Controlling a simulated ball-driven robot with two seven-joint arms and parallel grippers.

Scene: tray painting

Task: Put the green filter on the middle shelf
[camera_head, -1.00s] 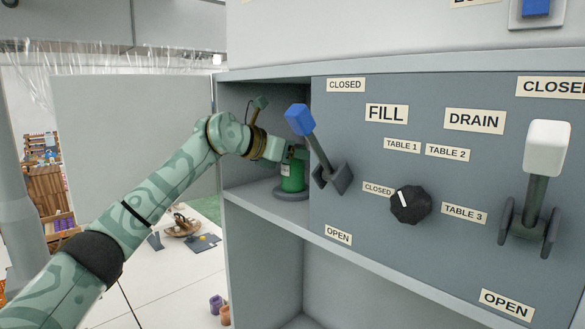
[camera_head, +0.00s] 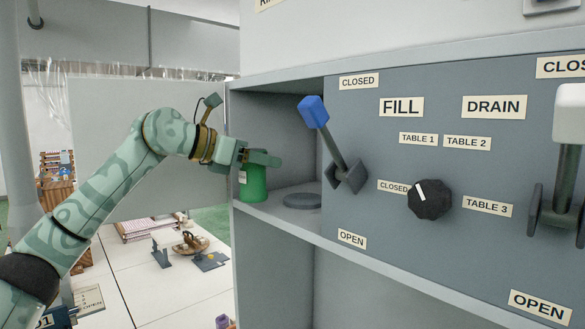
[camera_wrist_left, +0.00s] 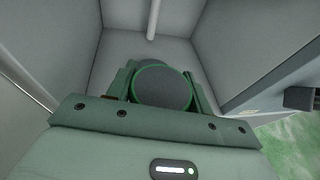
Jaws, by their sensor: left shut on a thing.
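The green filter (camera_head: 253,185) is an upright green canister with a pale label, at the left front of the open compartment in the head view. My left gripper (camera_head: 260,158) is shut on its upper part. In the left wrist view, the filter's dark round top with a green rim (camera_wrist_left: 162,87) sits between the two fingers. The compartment's shelf (camera_head: 280,222) carries a dark round base (camera_head: 303,200), which is bare, to the right of the filter. I cannot tell whether the filter touches the shelf. My right gripper is not in view.
A blue-handled lever (camera_head: 313,111) stands out from the panel just right of the compartment. A black knob (camera_head: 430,199) and a white-handled lever (camera_head: 568,113) are further right. The space below the shelf looks open. Tables with objects stand at lower left.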

